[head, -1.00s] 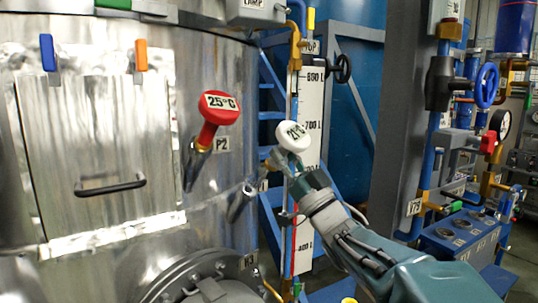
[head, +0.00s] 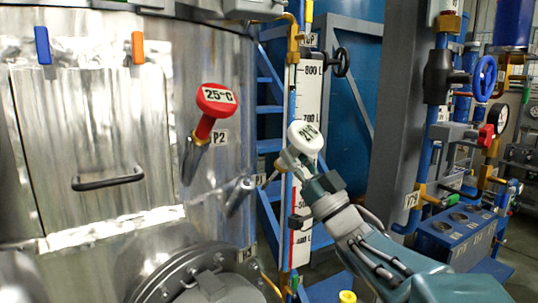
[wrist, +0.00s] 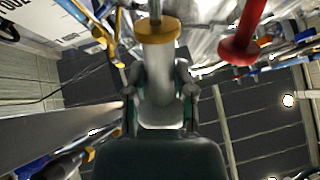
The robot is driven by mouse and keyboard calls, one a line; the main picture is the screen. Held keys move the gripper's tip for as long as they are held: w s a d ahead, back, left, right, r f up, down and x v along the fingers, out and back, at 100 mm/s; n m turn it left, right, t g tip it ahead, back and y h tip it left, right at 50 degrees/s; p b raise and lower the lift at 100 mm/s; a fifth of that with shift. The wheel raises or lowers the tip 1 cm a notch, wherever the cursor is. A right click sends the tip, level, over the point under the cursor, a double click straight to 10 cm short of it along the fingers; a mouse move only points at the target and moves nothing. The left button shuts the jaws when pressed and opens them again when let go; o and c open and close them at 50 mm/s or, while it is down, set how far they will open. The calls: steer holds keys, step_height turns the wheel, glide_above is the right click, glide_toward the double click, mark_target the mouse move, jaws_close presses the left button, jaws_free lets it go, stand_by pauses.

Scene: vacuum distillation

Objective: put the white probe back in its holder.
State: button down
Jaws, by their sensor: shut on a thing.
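The white probe (head: 305,137) has a round white head with a temperature label, seen in the head view in front of the level scale. My gripper (head: 300,168) is shut on it just below the head, with the head tilted up. The stem below my gripper is hard to make out. In the wrist view my gripper (wrist: 160,95) has its fingers on either side of a pale shaft. An empty-looking metal holder tube (head: 240,194) sticks out of the tank, left of and below the probe. The P1 label (head: 260,180) is beside it. Probe and holder are apart.
A red probe (head: 210,112) sits in the P2 holder (head: 191,160) on the tank (head: 165,75), left of my gripper. It also shows in the wrist view (wrist: 238,50). A bolted flange (head: 195,275) is below. Blue-handled valves (head: 486,78) and pipes stand right.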

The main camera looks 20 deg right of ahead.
steer(key=shift+s+d+f, duration=0.15)
steer(key=shift+s+d, duration=0.15)
steer(key=shift+s, duration=0.25)
steer(key=shift+s+d+f, duration=0.1)
steer(key=shift+s+d, duration=0.15)
steer(key=shift+s, duration=0.25)
